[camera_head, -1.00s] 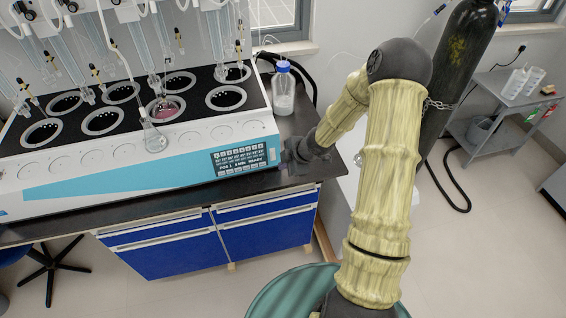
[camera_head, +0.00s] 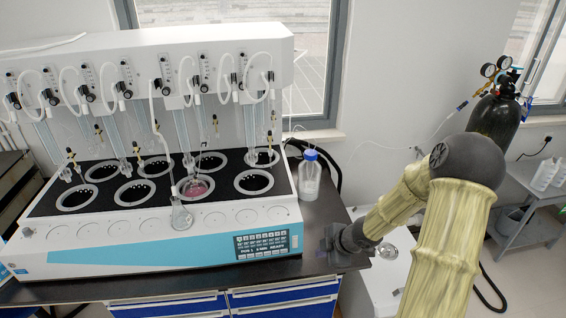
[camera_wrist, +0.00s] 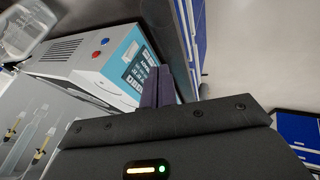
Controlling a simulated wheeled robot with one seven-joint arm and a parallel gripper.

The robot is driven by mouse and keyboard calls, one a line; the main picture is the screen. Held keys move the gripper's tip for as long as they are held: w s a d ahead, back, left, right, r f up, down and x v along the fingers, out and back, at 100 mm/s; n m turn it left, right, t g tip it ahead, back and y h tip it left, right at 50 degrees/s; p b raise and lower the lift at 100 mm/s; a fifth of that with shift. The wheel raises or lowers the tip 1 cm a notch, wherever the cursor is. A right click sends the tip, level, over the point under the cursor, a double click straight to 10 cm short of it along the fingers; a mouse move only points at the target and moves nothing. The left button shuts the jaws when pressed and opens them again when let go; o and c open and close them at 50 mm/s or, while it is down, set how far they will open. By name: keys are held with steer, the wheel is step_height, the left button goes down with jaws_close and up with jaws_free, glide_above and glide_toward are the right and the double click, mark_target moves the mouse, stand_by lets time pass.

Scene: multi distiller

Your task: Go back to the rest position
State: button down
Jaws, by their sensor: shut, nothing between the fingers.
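My gripper (camera_head: 335,240) is at the right end of the black bench top, just right of the distiller's control panel, with my yellowish arm reaching to it from the lower right. In the wrist view its dark fingers (camera_wrist: 158,88) are together with nothing between them. The multi distiller (camera_head: 150,245), white with a blue front band, stands on the bench with a row of glassware and round wells. One well holds a flask with pink liquid (camera_head: 196,188).
A blue-capped bottle (camera_head: 310,178) stands on the bench behind my gripper. A black gas cylinder (camera_head: 495,117) and a grey side table (camera_head: 535,232) are at the right. Blue drawers (camera_head: 285,292) are under the bench. A window is behind the distiller.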

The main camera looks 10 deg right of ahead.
steer(key=s+a+r+m+g+h, duration=0.1)
steer(key=s+a+r+m+h, duration=0.1)
steer(key=s+r+m, duration=0.4)
steer(key=s+a+r+m+g+h, duration=0.1)
steer(key=s+a+r+m+h, duration=0.1)
steer(key=s+a+r+m, duration=0.2)
steer(key=s+r+m, duration=0.3)
steer(key=s+m, duration=0.3)
steer(key=m, duration=0.1)
steer(key=shift+s+r+g, duration=0.15)
steer(key=shift+s+g, duration=0.05)
steer(key=shift+g, duration=0.1)
steer(key=shift+a, duration=0.15)
